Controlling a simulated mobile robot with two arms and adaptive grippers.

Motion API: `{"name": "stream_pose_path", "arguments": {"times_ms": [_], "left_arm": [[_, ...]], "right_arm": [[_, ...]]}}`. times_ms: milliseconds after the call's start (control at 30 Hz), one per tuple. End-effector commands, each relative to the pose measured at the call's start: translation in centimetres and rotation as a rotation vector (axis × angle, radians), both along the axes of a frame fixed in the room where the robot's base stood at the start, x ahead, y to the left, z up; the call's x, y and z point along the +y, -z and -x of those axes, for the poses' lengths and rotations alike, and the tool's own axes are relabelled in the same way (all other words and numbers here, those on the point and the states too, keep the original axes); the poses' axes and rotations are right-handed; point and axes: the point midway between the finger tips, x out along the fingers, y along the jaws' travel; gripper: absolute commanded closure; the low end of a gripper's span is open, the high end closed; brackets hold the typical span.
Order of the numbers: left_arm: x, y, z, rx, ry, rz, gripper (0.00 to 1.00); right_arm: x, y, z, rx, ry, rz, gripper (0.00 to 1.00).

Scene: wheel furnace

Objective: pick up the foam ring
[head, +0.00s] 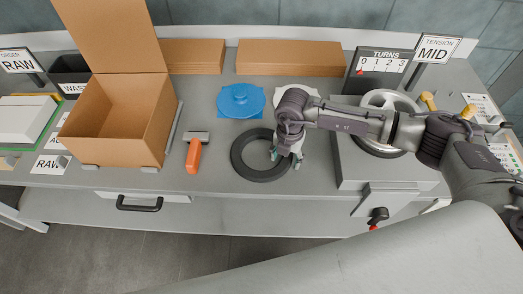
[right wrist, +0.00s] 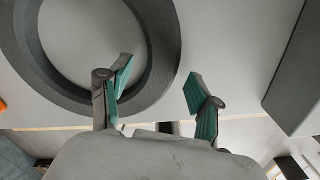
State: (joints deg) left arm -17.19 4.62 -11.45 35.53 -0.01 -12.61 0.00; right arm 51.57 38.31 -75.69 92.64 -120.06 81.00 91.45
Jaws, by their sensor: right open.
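The foam ring (head: 238,158) is a dark grey ring lying flat on the grey table near its front edge, in the middle of the head view. In the right wrist view the ring (right wrist: 163,40) fills the upper left. My right gripper (head: 285,159) is open above the ring's right side and holds nothing. In the right wrist view the gripper (right wrist: 158,78) has one green-padded finger over the ring's inner side and the other outside the rim, with the rim's band between them. Whether a finger touches the ring cannot be told. My left gripper is not in view.
An open cardboard box (head: 120,120) stands further left.

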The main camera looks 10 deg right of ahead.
Motion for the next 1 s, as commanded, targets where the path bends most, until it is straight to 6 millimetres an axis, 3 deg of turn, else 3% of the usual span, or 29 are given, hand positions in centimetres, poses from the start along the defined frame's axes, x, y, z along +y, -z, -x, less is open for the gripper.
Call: {"name": "stream_pose_path", "arguments": {"times_ms": [300, 700, 1000], "left_arm": [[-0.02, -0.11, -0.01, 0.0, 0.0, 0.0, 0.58], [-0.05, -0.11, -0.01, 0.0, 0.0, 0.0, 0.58], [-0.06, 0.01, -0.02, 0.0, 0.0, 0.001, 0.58]], "right_arm": [[-0.03, 0.74, -0.02, -0.001, 0.0, 0.0, 0.37], [-0.02, 0.69, -0.04, -0.001, 0.0, 0.0, 1.0], [-0.01, 0.43, -0.07, -0.002, 0.001, -0.001, 1.0]]}}
